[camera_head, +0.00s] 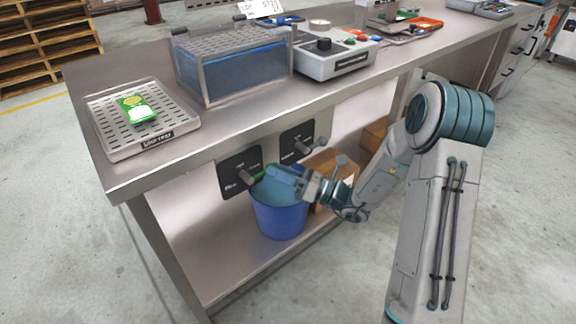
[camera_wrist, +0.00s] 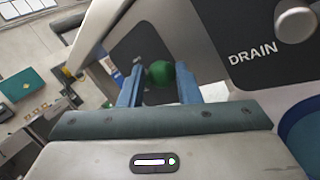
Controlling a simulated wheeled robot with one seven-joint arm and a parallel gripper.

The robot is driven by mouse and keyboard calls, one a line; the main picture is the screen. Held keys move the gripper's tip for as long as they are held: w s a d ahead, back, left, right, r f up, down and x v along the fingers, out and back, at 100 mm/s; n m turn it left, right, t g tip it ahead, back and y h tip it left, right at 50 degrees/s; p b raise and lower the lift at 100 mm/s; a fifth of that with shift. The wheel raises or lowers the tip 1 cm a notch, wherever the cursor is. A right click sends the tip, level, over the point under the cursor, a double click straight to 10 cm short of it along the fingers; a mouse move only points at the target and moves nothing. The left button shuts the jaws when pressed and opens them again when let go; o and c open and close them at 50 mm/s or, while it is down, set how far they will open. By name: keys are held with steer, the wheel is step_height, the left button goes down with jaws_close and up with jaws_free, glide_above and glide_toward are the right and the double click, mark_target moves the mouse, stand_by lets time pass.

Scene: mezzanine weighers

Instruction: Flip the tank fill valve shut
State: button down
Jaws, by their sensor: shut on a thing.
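The fill valve is on the left dark plate (camera_head: 238,172) under the bench's front edge; its green-tipped handle (camera_head: 258,177) sticks out from it. My gripper (camera_head: 269,172) is at this handle, with its blue fingers on either side of the green end. In the wrist view, the green knob (camera_wrist: 160,73) sits between the two fingertips, and my gripper (camera_wrist: 159,84) is shut on it. The plate behind is partly hidden by the fingers. The tank (camera_head: 235,68), clear-walled and holding blue liquid, stands on the bench above.
A second plate marked DRAIN (camera_wrist: 252,52) carries a grey handle (camera_wrist: 295,24), beside the fill plate. A blue bucket (camera_head: 280,217) stands below the valves on the lower shelf, close under my gripper. A cardboard box (camera_head: 333,168) is right of it. A perforated tray (camera_head: 103,112) lies on the bench.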

steer(key=shift+f, duration=0.25)
steer(key=c, duration=1.1)
jaws_free()
steer(key=shift+r, duration=0.1)
steer(key=p+v, duration=0.2)
steer(key=v, duration=1.1)
steer(key=shift+s+d, duration=0.2)
steer(key=shift+d, duration=0.2)
